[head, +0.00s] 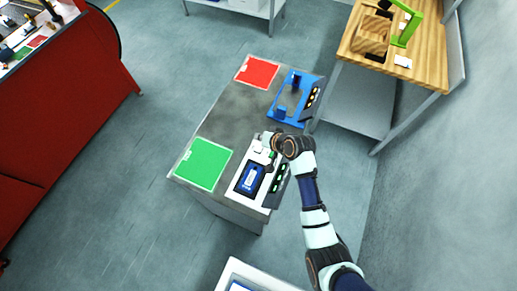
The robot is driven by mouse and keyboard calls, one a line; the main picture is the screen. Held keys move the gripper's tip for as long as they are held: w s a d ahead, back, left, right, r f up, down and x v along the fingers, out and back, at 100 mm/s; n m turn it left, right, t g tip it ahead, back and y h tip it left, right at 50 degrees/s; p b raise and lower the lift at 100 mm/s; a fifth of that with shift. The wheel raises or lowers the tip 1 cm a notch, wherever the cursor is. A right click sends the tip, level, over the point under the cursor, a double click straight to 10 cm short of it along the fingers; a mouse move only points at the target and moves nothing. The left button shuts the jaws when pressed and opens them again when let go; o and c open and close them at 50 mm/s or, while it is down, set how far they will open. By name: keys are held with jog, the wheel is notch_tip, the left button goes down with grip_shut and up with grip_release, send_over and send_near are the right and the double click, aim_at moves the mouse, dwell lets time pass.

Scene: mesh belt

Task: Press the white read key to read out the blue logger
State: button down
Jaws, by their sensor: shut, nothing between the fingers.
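The blue logger (250,179) lies in the white reader dock (240,190) on the near right part of the grey worktop. It has a pale label on its face. My gripper (269,160) is shut and empty over the far end of the white dock, beyond the logger. A small white block (257,147) shows beside the gripper; I cannot tell whether it is the read key. My wrist and gripper hide part of the dock's far end. I cannot tell whether the fingertips touch anything.
A dark panel with green lights (279,178) stands along the dock's right side. A blue dock (291,107) with a dark panel stands farther back. A green mat (203,164) and a red mat (257,72) lie on the left. A wooden table (425,50) stands back right.

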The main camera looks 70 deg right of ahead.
aim_at(260, 150)
notch_tip(260, 150, down, 5)
jog(key=b, duration=0.4)
jog(key=shift+f, duration=0.6)
jog(key=shift+f, duration=0.1)
dwell(0.6)
jog(key=shift+f, duration=0.3)
jog(key=shift+f+b, duration=0.55)
dwell(0.5)
jog(key=shift+r, duration=0.1)
jog(key=shift+r+p, duration=0.85)
jog(key=shift+p, duration=0.15)
